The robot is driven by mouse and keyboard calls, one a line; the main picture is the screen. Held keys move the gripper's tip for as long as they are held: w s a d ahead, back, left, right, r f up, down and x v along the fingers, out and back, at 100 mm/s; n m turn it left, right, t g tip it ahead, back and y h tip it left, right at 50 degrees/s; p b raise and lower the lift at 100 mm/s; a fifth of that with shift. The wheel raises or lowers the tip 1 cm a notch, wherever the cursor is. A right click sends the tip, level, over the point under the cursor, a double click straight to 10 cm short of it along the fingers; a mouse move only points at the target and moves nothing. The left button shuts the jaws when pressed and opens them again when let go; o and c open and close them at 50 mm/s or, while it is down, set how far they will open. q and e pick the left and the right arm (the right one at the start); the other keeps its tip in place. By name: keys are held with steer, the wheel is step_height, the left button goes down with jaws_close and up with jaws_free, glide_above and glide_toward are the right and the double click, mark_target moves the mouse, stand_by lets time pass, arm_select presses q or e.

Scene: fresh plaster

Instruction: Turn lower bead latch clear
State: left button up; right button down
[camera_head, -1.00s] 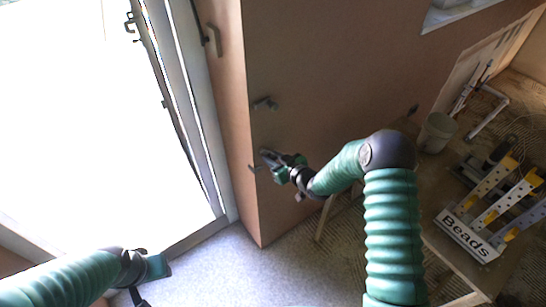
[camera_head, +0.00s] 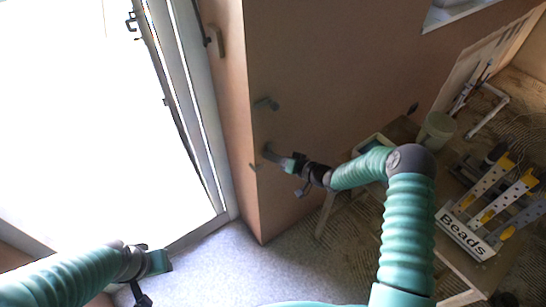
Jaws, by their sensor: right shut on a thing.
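Two small dark latches stick out from the plaster wall near its corner. The upper latch (camera_head: 266,103) is free of any gripper. The lower latch (camera_head: 255,167) shows as a small piece at the corner edge, just left of my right gripper. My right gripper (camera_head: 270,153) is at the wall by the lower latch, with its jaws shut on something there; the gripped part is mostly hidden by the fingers. My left gripper (camera_head: 160,262) is low at the left, over the floor near the door sill; its jaw gap is not clear.
An open bright doorway (camera_head: 90,130) lies to the left, with a handle (camera_head: 218,40) near its frame. At right, a rack marked "Beads" (camera_head: 465,236) and a bucket (camera_head: 436,131) sit on a wooden table. Grey floor (camera_head: 235,265) below the corner is clear.

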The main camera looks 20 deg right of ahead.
steer(key=shift+m, duration=0.3)
steer(key=c, duration=1.2)
jaws_free()
steer(key=shift+d, duration=0.15)
steer(key=v, duration=1.6)
steer(key=shift+s+d+f, duration=0.1)
steer(key=shift+s+d, duration=0.15)
steer(key=shift+d, duration=0.15)
